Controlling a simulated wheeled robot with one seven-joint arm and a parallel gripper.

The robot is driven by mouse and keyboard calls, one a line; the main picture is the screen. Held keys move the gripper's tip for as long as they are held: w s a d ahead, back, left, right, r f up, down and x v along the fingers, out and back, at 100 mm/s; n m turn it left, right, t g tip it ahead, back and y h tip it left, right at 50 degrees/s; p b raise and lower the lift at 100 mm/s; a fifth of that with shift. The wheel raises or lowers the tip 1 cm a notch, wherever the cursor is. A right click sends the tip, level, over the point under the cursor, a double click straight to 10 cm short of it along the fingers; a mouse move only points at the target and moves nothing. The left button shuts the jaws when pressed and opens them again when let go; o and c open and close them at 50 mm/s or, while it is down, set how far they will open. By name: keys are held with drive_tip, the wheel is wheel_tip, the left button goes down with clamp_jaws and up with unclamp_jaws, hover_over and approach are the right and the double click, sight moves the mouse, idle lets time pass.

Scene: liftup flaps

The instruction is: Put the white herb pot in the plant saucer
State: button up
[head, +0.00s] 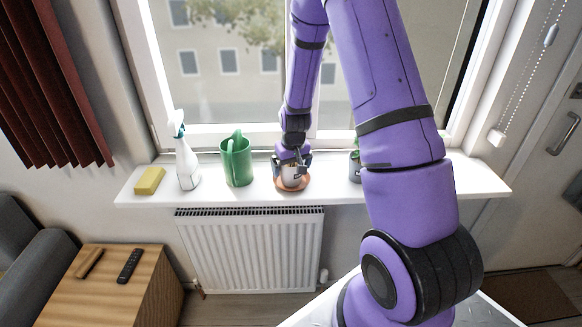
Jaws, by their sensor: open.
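Whether the fingers touch the pot cannot be told.
On the white sill (335,192) stand a yellow sponge (150,181), a spray bottle (186,164), a green watering can (236,162) and a grey plant pot (355,168) partly behind my arm. A radiator (250,250) is below. The sill's right end is clear.

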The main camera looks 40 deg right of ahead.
drive_tip(key=s+a+r, duration=0.2)
drive_tip(key=s+r, duration=0.1)
drive_tip(key=r, duration=0.7)
drive_tip(key=s+a+r, duration=0.2)
drive_tip(key=r, duration=0.8)
drive_tip(key=s+a+r+t, duration=0.1)
drive_tip(key=s+a+r, duration=0.2)
drive_tip(key=s+r, duration=0.2)
drive_tip(key=s+a+r+n+t, duration=0.1)
drive_tip(key=s+a+r, duration=0.2)
drive_tip(key=s, duration=0.7)
drive_tip(key=s+a+r+n+t, duration=0.1)
drive_tip(key=s+a+r, duration=0.2)
drive_tip(key=s+r, duration=0.4)
drive_tip(key=shift+s+a, duration=0.35)
drive_tip(key=shift+a, duration=0.05)
